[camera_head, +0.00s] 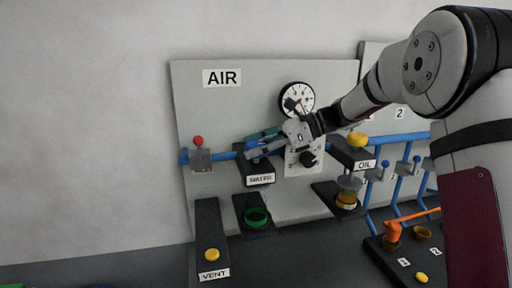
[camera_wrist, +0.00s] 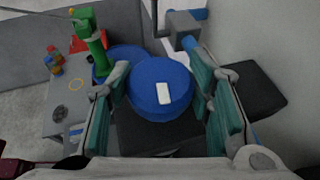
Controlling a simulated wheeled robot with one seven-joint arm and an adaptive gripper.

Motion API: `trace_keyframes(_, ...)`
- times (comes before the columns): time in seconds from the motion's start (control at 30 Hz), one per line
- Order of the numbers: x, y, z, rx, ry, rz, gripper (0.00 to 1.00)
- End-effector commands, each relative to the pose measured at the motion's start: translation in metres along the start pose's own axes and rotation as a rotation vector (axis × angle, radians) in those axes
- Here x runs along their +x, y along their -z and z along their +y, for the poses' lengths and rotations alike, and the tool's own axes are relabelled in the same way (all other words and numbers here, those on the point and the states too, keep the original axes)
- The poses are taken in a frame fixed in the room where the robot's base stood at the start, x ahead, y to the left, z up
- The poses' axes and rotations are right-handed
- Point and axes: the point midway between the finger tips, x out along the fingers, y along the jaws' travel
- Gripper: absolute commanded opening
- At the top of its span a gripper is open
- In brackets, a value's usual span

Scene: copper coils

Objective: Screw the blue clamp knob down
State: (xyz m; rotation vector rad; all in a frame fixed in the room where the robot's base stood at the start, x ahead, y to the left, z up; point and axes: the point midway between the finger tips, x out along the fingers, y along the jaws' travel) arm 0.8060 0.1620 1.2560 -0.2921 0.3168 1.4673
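The blue clamp knob (camera_wrist: 160,88) is a large round blue cap with a white mark on top, in the middle of the wrist view. My gripper (camera_wrist: 160,82) has one teal-padded finger on each side of it. Both fingers lie close against the knob's edges in the picture; whether they press on it I cannot tell. In the head view my gripper (camera_head: 262,146) is at the top of the dark stand labelled WATER (camera_head: 258,180), and its fingers mostly hide the knob there.
A dial gauge (camera_head: 297,98) is just above my gripper, with a black knob (camera_head: 307,159) below it. A blue pipe runs along the panel (camera_head: 225,110). The OIL stand (camera_head: 352,153) is to the right. A green ring (camera_head: 257,217) and VENT stand (camera_head: 207,232) are below.

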Motion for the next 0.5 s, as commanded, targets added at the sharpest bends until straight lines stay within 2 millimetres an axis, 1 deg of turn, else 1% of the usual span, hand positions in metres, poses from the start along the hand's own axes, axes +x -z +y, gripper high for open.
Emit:
trace_keyframes(0.27, -0.0001, -0.0002, 0.0014, 0.014, 0.028, 0.000, 0.19)
trace_keyframes(0.5, -0.0003, -0.0014, 0.0031, 0.064, 0.147, 0.000, 0.19)
